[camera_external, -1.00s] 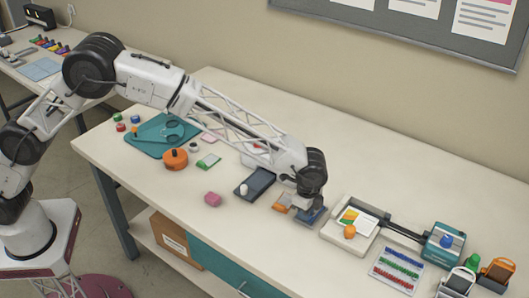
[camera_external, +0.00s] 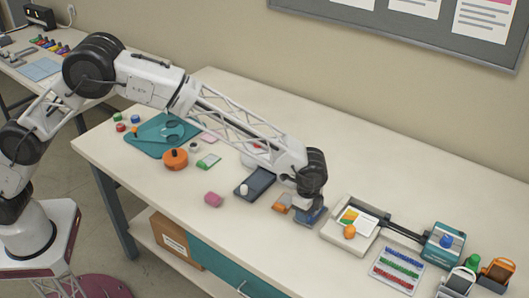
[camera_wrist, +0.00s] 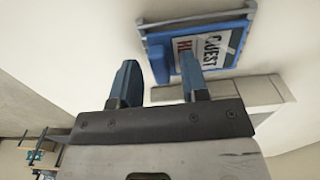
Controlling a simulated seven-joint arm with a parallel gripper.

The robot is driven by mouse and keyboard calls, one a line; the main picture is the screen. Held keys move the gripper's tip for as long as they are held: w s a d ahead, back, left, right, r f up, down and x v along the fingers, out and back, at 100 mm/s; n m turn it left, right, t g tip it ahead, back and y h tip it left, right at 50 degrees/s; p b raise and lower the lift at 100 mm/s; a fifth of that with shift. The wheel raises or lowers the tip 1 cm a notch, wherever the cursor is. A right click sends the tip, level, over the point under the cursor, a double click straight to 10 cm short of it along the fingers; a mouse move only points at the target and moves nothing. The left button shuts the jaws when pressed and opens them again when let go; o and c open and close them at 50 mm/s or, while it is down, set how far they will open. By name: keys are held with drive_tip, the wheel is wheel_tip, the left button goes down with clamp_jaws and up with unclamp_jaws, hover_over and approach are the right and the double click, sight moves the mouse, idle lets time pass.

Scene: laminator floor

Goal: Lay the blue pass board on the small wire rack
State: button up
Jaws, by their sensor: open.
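The blue pass board (camera_wrist: 238,32) lies beyond my fingers in the wrist view, with a pale printed label reading "GUEST". Thin grey rails (camera_wrist: 200,17) show along its far and left edges and look like the small wire rack under it; how fully the board rests on them is unclear. My gripper (camera_wrist: 158,60) is open; its right finger overlaps the label in the picture, and a blue raised part (camera_wrist: 158,63) of the board shows between the fingers. In the external view my gripper (camera_external: 312,207) is low over the blue board (camera_external: 309,219), which it partly hides.
An orange-and-white item (camera_external: 282,203) and a dark tray (camera_external: 255,184) lie left of my gripper. A white trimmer-like plate (camera_external: 350,236) with a long dark bar stands close on the right. The table's front strip is mostly clear.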

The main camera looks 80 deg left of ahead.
wheel_tip(320, 180, up, 12)
idle(0.6)
idle(0.4)
drive_tip(key=shift+s+r, duration=0.1)
drive_tip(key=shift+r, duration=0.05)
drive_tip(key=s+a+r+n, duration=0.1)
drive_tip(key=s+a+r, duration=0.4)
drive_tip(key=s, duration=0.6)
drive_tip(key=s+a+r+n+t, duration=0.1)
drive_tip(key=s+a+r+n, duration=0.1)
drive_tip(key=s+r, duration=0.75)
drive_tip(key=s+a+r+n, duration=0.1)
drive_tip(key=s+a+r, duration=0.3)
drive_tip(key=s, duration=0.9)
drive_tip(key=s+a+f+n, duration=0.1)
drive_tip(key=s+f, duration=0.1)
drive_tip(key=s, duration=1)
drive_tip(key=s+a+f+n+t, duration=0.1)
drive_tip(key=s+a+f+n, duration=0.1)
drive_tip(key=s, duration=1.1)
drive_tip(key=s+a+f+n, duration=0.1)
drive_tip(key=s+a, duration=0.1)
drive_tip(key=s, duration=1.1)
drive_tip(key=shift+f+n+t, duration=0.3)
drive_tip(key=shift+f+n, duration=0.1)
